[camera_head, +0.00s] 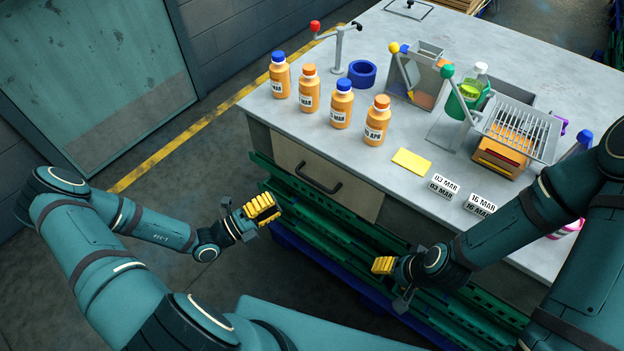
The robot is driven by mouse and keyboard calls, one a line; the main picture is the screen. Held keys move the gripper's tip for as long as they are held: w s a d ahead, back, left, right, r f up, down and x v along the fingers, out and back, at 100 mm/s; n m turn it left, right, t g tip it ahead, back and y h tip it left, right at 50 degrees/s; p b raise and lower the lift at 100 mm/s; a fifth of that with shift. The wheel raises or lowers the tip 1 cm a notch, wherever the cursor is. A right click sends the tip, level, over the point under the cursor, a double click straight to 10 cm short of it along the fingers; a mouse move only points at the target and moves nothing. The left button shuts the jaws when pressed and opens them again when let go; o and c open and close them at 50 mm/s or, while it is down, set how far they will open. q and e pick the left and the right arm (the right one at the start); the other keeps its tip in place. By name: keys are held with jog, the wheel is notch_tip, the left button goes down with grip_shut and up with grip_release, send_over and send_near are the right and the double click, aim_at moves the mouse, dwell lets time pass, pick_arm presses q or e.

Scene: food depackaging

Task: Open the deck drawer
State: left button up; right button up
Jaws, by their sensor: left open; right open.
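The deck drawer (348,192) is a beige front with a dark bar handle (319,178), set below the worktop's front edge. It looks shut, its front flush with the cabinet. My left gripper (264,209) is open and empty, with yellow fingers, a little left of and below the handle and apart from it. My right gripper (385,266) is open and empty, below and right of the drawer front, near the green crates.
On the grey worktop (420,50) stand several orange bottles (340,105), a blue tape ring (362,73), a yellow pad (411,161), date tags (445,184) and a metal rack (522,130). Green crates (330,232) lie below the drawer. Floor at the left is clear.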

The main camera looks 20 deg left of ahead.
aim_at(313, 180)
pick_arm(q)
jog(key=b+x, duration=0.1)
jog(key=x, duration=1.1)
jog(key=shift+d, duration=0.1)
grip_shut()
